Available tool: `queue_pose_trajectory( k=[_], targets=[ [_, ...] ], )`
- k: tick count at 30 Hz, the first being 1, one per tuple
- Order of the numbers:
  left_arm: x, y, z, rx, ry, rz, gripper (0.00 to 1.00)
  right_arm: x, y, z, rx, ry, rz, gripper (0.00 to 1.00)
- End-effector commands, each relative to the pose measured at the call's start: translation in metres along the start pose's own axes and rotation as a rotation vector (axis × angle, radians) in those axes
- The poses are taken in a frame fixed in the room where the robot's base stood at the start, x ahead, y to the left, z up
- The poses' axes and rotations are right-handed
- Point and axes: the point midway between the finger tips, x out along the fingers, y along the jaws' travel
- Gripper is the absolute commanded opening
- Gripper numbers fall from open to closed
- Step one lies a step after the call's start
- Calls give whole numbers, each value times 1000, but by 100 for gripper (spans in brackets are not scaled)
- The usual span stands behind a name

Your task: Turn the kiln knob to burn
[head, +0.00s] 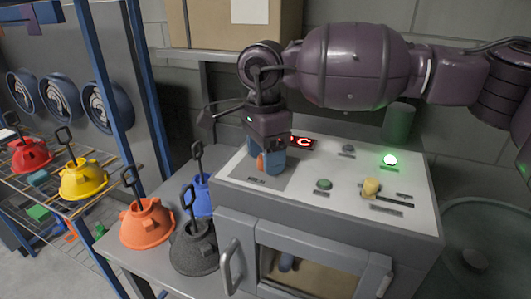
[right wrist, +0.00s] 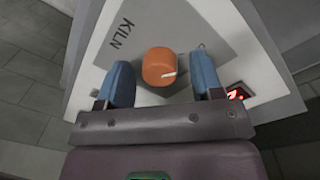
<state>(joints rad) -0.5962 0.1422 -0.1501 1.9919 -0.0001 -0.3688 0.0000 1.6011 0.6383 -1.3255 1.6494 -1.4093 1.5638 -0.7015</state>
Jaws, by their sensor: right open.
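The kiln (head: 340,235) is a grey box with a pale sloped top panel and a glass door. Its orange knob (right wrist: 160,67) has a white pointer mark and sits beside the KILN lettering in the right wrist view. In the head view the knob (head: 260,163) is mostly hidden behind my gripper. My right gripper (head: 270,165) is over the panel. In the right wrist view its two blue fingers (right wrist: 163,80) are open, one on each side of the knob, with gaps. My left gripper is not in view.
The panel also holds a red display (head: 301,142), a lit green lamp (head: 390,160), a green button (head: 323,184) and a yellow slider (head: 371,187). Orange (head: 147,222), dark grey (head: 194,246) and blue (head: 202,195) hoods stand left of the kiln. A shelf with more hoods is farther left.

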Motion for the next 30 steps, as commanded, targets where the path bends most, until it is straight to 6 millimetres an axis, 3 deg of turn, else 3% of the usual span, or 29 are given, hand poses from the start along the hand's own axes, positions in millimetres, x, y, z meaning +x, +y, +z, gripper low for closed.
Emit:
queue_pose_trajectory(
  k=[2, 11, 20, 30],
  targets=[
    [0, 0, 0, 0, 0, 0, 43, 0, 0, 0, 0, 0, 0, 57],
    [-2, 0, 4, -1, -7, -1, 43, 0, 0, 0, 0, 0, 1, 11],
    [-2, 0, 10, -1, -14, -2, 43, 0, 0, 0, 35, -2, 1, 11],
    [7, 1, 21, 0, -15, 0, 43, 2, 0, 0, 252, -13, 2, 11]
  ],
)
